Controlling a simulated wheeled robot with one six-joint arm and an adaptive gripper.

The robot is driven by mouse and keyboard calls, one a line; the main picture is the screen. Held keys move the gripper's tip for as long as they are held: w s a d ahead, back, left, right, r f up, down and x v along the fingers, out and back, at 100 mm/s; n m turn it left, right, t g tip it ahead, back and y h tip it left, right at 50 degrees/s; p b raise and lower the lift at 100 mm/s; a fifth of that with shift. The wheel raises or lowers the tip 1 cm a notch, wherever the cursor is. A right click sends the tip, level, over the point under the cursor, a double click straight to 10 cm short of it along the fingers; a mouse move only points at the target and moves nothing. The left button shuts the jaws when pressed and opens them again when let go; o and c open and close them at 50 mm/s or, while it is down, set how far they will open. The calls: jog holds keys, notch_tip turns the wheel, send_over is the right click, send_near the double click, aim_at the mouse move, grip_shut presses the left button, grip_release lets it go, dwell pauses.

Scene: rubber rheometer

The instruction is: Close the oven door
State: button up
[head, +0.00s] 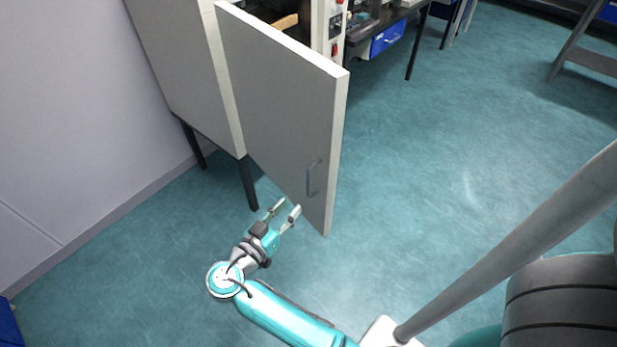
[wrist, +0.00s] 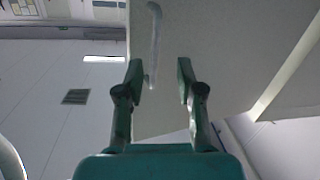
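The oven door (head: 280,110) is a light grey panel standing wide open, swung out from the oven (head: 180,60) on its left. Its grey bar handle (head: 313,178) is on the face towards me, near the free lower right edge. My gripper (head: 288,207) is open and empty, just left of and below the handle in the head view. In the wrist view my gripper (wrist: 160,82) has its fingers apart in front of the door (wrist: 215,50). The handle (wrist: 154,40) shows beyond the fingertips, nearer the left finger. I cannot tell whether anything touches the door.
A wall (head: 70,120) runs along the left. The oven stands on dark legs (head: 249,183). A bench with a blue drawer (head: 387,39) is at the back. The teal floor (head: 440,150) right of the door is clear.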

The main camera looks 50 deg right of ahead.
notch_tip(320, 180, up, 4)
jog(key=a+m+g+h, duration=0.1)
jog(key=m+g, duration=0.1)
jog(key=m, duration=0.1)
send_over(308, 194)
jog(key=shift+w+d+f, duration=0.1)
jog(key=shift+w+d, duration=0.05)
jog(key=shift+d, duration=0.1)
grip_shut()
